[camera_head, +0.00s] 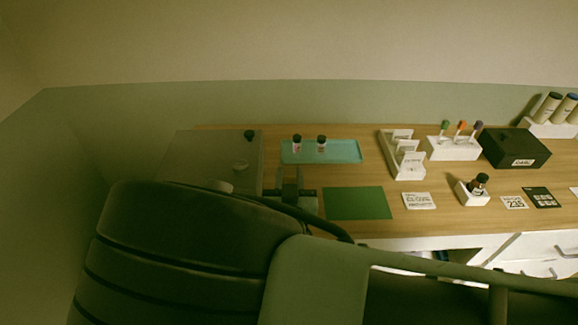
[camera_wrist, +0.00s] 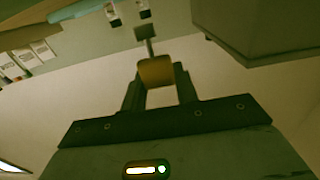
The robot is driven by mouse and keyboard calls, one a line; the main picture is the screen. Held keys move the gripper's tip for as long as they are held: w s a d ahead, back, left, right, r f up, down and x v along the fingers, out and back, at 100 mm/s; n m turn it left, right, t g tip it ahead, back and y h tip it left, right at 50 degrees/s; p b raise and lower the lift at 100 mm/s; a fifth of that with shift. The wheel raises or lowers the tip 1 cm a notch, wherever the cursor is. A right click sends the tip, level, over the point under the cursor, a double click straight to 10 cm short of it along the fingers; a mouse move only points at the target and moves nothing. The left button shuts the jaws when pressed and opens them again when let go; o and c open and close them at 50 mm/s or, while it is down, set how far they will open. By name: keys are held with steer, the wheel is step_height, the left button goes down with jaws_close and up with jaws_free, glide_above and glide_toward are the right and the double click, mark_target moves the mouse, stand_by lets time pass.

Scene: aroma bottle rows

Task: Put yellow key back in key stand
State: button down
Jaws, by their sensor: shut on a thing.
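My gripper (camera_wrist: 158,82) is shut on the yellow key, whose dull yellow head (camera_wrist: 156,71) sits between the fingertips in the wrist view. Its narrow grey shaft (camera_wrist: 150,46) points away from the gripper, with a small block-like end. In the head view my gripper (camera_head: 290,185) is just right of the grey box (camera_head: 218,150), above the table's left part, and I cannot make out the key there. The white holder (camera_head: 453,149) with several coloured-topped sticks stands at the back right.
A teal tray (camera_head: 345,153) with two small bottles lies behind my gripper. A green mat (camera_head: 357,204) lies to its right. A white card rack (camera_head: 401,155), black box (camera_head: 514,148) and white bottle holder (camera_head: 468,196) stand further right.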

steer(key=shift+f+b, duration=0.55)
steer(key=shift+f, duration=0.4)
steer(key=shift+b, duration=0.45)
stand_by(1.1)
steer(key=shift+f+b, duration=1.6)
steer(key=shift+f, duration=0.1)
steer(key=c, duration=1)
jaws_free()
steer(key=shift+r, duration=0.1)
steer(key=shift+s, duration=0.1)
